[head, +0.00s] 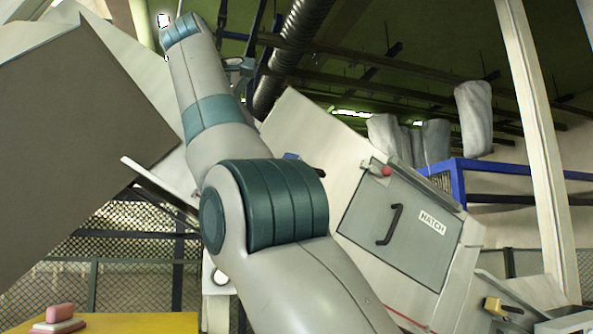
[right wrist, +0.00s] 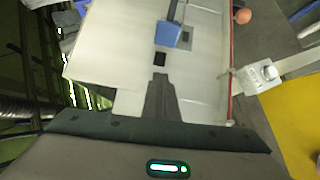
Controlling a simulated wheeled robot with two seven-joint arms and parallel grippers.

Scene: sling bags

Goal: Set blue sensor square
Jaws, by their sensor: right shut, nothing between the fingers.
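A blue block (right wrist: 168,36) with a thin dark stem stands on the pale panel (right wrist: 118,45) in the right wrist view, beside a small grey square (right wrist: 187,38). A small black square (right wrist: 160,59) lies on the panel just below it. My right gripper (right wrist: 160,76) is shut and empty, its dark fingertips pointing at the black square; I cannot tell whether they touch the panel. In the head view a small blue piece (head: 291,156) shows at the pale machine's edge, partly behind my arm. My left gripper is not in view.
A large dark panel (head: 75,130) fills the left. A pink block (head: 60,312) sits over a yellow surface (head: 140,323). Grey bags (head: 473,118) are behind.

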